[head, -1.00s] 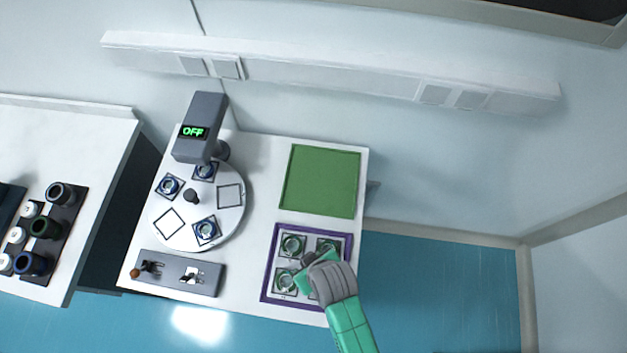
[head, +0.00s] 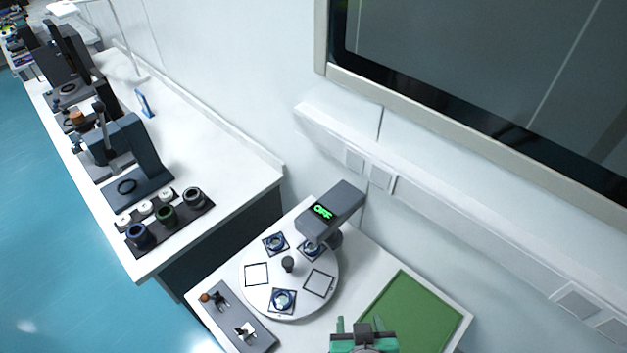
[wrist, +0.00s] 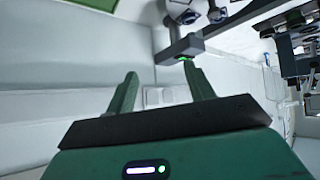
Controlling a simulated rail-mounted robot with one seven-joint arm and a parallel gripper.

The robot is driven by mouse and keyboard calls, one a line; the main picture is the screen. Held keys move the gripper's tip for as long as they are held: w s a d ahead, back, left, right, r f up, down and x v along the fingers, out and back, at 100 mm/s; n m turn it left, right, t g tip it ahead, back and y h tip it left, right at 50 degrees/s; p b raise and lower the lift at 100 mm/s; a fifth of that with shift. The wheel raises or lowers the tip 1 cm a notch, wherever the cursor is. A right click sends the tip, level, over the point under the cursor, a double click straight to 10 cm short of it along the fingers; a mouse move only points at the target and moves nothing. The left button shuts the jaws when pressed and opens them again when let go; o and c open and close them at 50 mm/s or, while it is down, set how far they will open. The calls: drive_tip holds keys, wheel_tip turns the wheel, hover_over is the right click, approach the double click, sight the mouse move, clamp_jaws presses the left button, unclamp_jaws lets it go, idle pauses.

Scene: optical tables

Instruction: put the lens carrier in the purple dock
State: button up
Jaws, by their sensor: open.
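Several lens carriers, small dark squares with blue-ringed lenses, sit on the white round turntable (head: 297,281). One carrier (head: 275,243) is at its back left, one (head: 312,248) is beside the grey post's head, and one (head: 283,300) is at the front. My gripper (head: 360,327) is at the bottom of the head view, right of the turntable and by the green mat. In the wrist view its fingers (wrist: 163,85) are apart with nothing between them. The purple dock is out of view.
A grey post (head: 341,207) with a green OFF display overhangs the turntable's back edge. A grey switch panel (head: 234,318) lies at the front left. The green mat (head: 412,312) is bare. Another bench (head: 215,165) stands left across a gap.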

drive_tip(key=w+a+r+t, duration=0.2)
drive_tip(key=r+t, duration=0.1)
drive_tip(key=r, duration=0.7)
drive_tip(key=w+a+r+t, duration=0.2)
drive_tip(key=w+r+t, duration=0.1)
drive_tip(key=r, duration=0.8)
drive_tip(key=w+a+r+t, duration=0.2)
drive_tip(key=r+t, duration=0.1)
drive_tip(key=r, duration=0.7)
drive_tip(key=s+a+r+t, duration=0.1)
drive_tip(key=s+r+t, duration=0.1)
drive_tip(key=r, duration=0.5)
drive_tip(key=s+a+r+t+y, duration=0.1)
drive_tip(key=s+a+r+t, duration=0.1)
drive_tip(key=r, duration=0.5)
drive_tip(key=s+a+r+t, duration=0.1)
drive_tip(key=s+r+t, duration=0.1)
drive_tip(key=s+r, duration=0.2)
wheel_tip(320, 180, up, 3)
drive_tip(key=shift+a+f, duration=0.1)
drive_tip(key=shift+a, duration=0.2)
